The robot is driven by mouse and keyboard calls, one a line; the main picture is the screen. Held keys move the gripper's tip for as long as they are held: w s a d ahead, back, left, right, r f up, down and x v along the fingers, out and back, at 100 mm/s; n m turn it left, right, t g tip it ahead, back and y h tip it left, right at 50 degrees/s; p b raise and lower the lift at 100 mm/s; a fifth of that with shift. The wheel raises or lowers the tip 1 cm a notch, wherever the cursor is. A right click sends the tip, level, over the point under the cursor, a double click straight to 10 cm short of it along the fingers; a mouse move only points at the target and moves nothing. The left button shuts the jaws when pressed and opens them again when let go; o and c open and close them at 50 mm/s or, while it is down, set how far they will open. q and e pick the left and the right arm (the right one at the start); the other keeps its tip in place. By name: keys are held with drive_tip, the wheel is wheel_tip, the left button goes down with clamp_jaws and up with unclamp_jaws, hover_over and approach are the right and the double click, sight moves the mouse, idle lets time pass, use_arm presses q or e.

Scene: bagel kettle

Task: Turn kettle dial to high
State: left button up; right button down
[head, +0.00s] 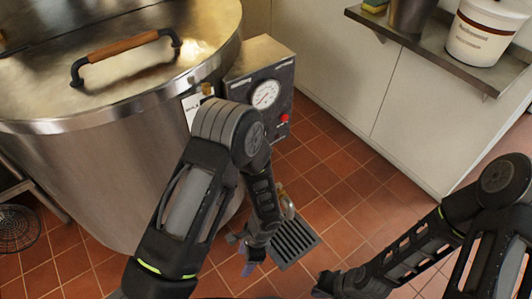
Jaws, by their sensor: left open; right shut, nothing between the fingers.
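The big steel kettle (95,180) stands at the left with its lid on. A metal control box (282,78) is fixed to its right side. The box carries a round white dial face (265,94) and a small red button or lamp (285,118). My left arm covers the lower part of the box, and I cannot read the dial's markings. My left gripper (248,267) is open and points down, below the box and apart from it. My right gripper (322,288) is shut and empty at the bottom edge, away from the kettle.
A floor drain grate (292,243) lies in the red tile floor (345,190) near my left gripper. A steel wall shelf (440,45) at upper right holds a white bucket (482,35) and a metal container (408,15). The lid has a wooden handle (122,47).

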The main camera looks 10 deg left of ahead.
use_arm(q)
drive_tip(key=w+a+r+m+t+y+b, duration=0.1)
drive_tip(key=w+a+m+t+y+b, duration=0.2)
drive_tip(key=w, duration=0.6)
drive_tip(key=w+a+r+m+t+y+b, duration=0.1)
drive_tip(key=w+m+t+y+b, duration=0.25)
drive_tip(key=w, duration=0.55)
drive_tip(key=w+d+r+m+t+y+b, duration=0.1)
drive_tip(key=w+d+r+m+t+y, duration=0.1)
drive_tip(key=w+r, duration=0.4)
drive_tip(key=w+d+r+m+t+y+b, duration=0.1)
drive_tip(key=w+d+r+m+t+y, duration=0.1)
drive_tip(key=w+d+r+t, duration=0.3)
wheel_tip(320, 180, up, 4)
drive_tip(key=shift+w+d+r+m+t, duration=0.15)
drive_tip(key=shift+w+d+m+t, duration=0.2)
drive_tip(key=shift+w+t, duration=0.25)
use_arm(e)
wheel_tip(320, 180, down, 12)
drive_tip(key=shift+w+d+f, duration=0.15)
drive_tip(key=shift+w, duration=0.05)
use_arm(q)
drive_tip(key=shift+a+b, duration=0.1)
drive_tip(key=shift+b, duration=0.2)
